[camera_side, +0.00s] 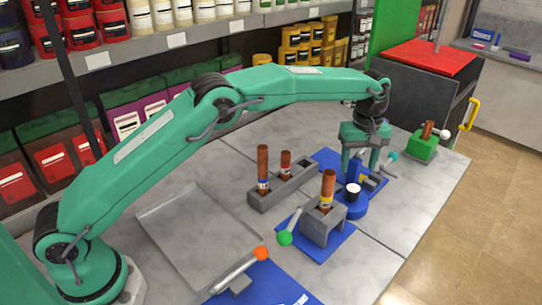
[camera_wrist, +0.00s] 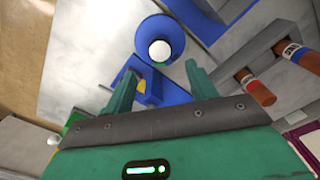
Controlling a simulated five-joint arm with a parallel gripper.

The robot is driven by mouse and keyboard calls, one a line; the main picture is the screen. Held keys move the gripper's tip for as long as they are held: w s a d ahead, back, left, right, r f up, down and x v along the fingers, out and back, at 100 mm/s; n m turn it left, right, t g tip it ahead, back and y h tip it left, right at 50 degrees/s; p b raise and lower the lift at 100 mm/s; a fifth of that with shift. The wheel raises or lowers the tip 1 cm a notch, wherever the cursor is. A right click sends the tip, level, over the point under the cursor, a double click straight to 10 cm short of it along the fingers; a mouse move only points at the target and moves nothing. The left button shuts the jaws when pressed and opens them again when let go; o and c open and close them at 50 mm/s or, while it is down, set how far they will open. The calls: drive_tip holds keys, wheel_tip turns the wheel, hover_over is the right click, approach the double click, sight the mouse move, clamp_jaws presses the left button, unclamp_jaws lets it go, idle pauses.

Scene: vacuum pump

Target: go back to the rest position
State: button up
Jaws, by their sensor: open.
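My gripper (camera_side: 360,160) points down over the blue pump area at the right of the table. Its two green fingers stand apart with nothing between them, also seen in the wrist view (camera_wrist: 158,85). Near the fingers is a blue round part with a white top (camera_side: 353,190); in the wrist view it is a blue ring with a white centre (camera_wrist: 160,50), just beyond the fingertips. A blue plate (camera_side: 328,160) lies under and behind the gripper, partly hidden by it. I cannot tell whether the fingers touch anything.
A grey block (camera_side: 283,187) holds two copper tubes. Another grey block (camera_side: 322,226) holds one copper tube (camera_side: 328,186). A flat grey tray (camera_side: 198,232) lies empty. Levers with green (camera_side: 285,238) and orange knobs (camera_side: 261,254) stand in front. A green block (camera_side: 422,147) stands at right.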

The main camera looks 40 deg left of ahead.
drive_tip(key=shift+r, duration=0.15)
drive_tip(key=shift+s+a+r, duration=0.1)
drive_tip(key=shift+a+r, duration=0.1)
drive_tip(key=shift+r, duration=0.15)
drive_tip(key=s+a+r+m+t, duration=0.3)
drive_tip(key=s+a+r+m, duration=0.2)
drive_tip(key=s+a+r, duration=0.9)
drive_tip(key=s+a+f+m+t, duration=0.1)
drive_tip(key=s+a+m, duration=0.1)
drive_tip(key=s, duration=0.9)
drive_tip(key=s+a+f+m+t, duration=0.1)
drive_tip(key=s+a+f+m, duration=0.1)
drive_tip(key=s, duration=1)
drive_tip(key=shift+s+a+m+t, duration=0.3)
drive_tip(key=shift+a+m, duration=0.4)
drive_tip(key=shift+m, duration=0.1)
drive_tip(key=shift+w, duration=0.1)
